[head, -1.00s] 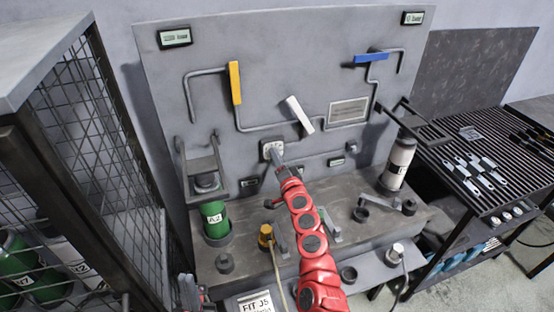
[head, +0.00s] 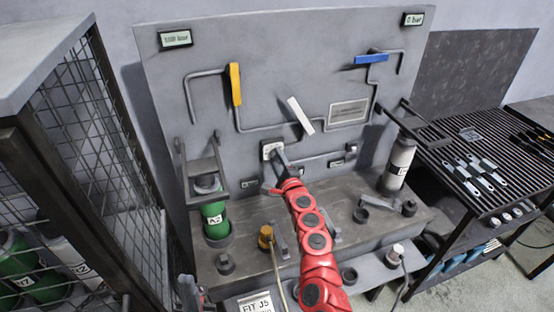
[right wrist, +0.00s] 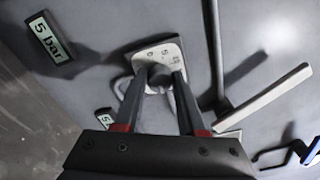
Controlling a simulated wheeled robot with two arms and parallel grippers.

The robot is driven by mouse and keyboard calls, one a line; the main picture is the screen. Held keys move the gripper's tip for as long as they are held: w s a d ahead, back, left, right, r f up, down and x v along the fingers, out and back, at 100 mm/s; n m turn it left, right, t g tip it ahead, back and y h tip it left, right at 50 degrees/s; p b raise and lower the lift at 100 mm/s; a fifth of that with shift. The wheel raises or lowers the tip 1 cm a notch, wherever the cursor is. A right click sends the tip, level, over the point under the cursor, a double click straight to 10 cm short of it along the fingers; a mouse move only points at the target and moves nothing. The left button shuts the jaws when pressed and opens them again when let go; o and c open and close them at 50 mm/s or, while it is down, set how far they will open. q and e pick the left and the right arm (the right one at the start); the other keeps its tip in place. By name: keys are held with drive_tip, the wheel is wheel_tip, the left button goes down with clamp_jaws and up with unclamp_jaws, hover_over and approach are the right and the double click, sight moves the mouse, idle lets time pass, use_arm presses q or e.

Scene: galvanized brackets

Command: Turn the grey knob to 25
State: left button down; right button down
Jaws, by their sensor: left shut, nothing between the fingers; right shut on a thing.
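The grey knob (right wrist: 158,82) shows between the fingers of my right gripper (right wrist: 160,75) in the right wrist view. It sits on a pale dial plate (right wrist: 172,52) with small dark numbers, too small to read surely. The plate (head: 267,148) is on the grey panel in the head view, where my right gripper (head: 276,155) reaches it and hides the knob. The right fingers are shut on the knob. The knob's pointer and setting cannot be made out. My left gripper (head: 188,292) is shut and empty at the bottom left edge of the head view, away from the panel.
A white lever (head: 301,115), yellow lever (head: 235,84) and blue lever (head: 371,59) are on the panel. A green cylinder (head: 214,215) and white cylinder (head: 399,165) stand at the sides. A mesh cage (head: 100,130) is left.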

drive_tip(key=shift+f+m, duration=0.1)
drive_tip(key=shift+m, duration=0.5)
drive_tip(key=c, duration=0.5)
unclamp_jaws()
drive_tip(key=shift+s, duration=0.15)
drive_tip(key=shift+s+d+r+p, duration=0.15)
drive_tip(key=shift+s+r+p, duration=0.05)
drive_tip(key=shift+s+p, duration=0.35)
drive_tip(key=v, duration=1.6)
drive_tip(key=shift+f, duration=0.15)
